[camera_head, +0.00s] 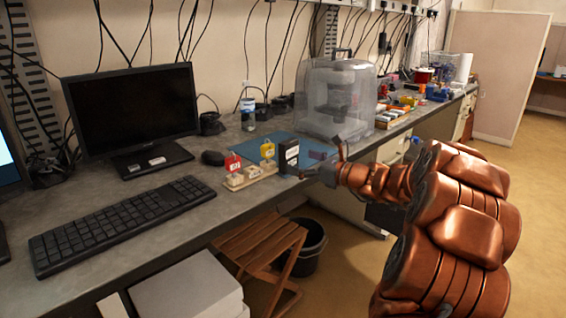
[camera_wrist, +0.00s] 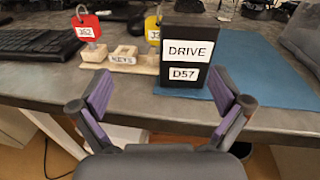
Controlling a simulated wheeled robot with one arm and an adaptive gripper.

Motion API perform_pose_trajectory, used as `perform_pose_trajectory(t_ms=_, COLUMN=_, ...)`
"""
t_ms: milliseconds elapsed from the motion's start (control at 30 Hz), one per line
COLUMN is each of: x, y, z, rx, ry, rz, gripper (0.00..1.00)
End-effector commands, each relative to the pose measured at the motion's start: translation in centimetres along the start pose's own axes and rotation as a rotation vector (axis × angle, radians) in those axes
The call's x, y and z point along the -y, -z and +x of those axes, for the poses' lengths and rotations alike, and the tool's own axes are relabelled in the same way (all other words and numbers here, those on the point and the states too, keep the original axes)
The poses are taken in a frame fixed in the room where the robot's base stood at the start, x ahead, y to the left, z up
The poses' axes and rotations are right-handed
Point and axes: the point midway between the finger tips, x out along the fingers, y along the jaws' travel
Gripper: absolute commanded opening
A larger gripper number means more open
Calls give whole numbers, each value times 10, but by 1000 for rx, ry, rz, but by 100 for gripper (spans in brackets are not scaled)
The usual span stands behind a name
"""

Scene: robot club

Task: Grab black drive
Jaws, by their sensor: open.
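The black drive (camera_wrist: 188,58) stands upright near the front edge of the desk, with white labels reading "DRIVE" and "D57". It also shows in the head view (camera_head: 289,157), at the end of my arm. My gripper (camera_wrist: 166,95) is open, with its purple-padded fingers apart on either side in front of the drive. Nothing is between the fingers, and the drive is a little beyond the tips. In the head view, my gripper (camera_head: 312,178) is at the desk edge, just right of the drive, partly hidden by my wrist.
A wooden key holder (camera_head: 249,176) with red and yellow tags stands just left of the drive. A blue mat (camera_wrist: 262,90) lies behind and right of it. A keyboard (camera_head: 122,218), monitor (camera_head: 133,110) and clear-covered machine (camera_head: 338,98) occupy the desk. A wooden stool (camera_head: 262,245) is below.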

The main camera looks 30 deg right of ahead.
Motion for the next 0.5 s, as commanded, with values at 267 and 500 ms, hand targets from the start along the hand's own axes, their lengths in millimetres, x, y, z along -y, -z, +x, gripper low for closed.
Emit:
perform_pose_trajectory(t_ms=267, x=25, y=5, z=6, rx=31, ry=54, rz=51, gripper=100)
perform_pose_trajectory(t_ms=500, x=24, y=4, z=26, rx=31, ry=49, rz=48, gripper=100)
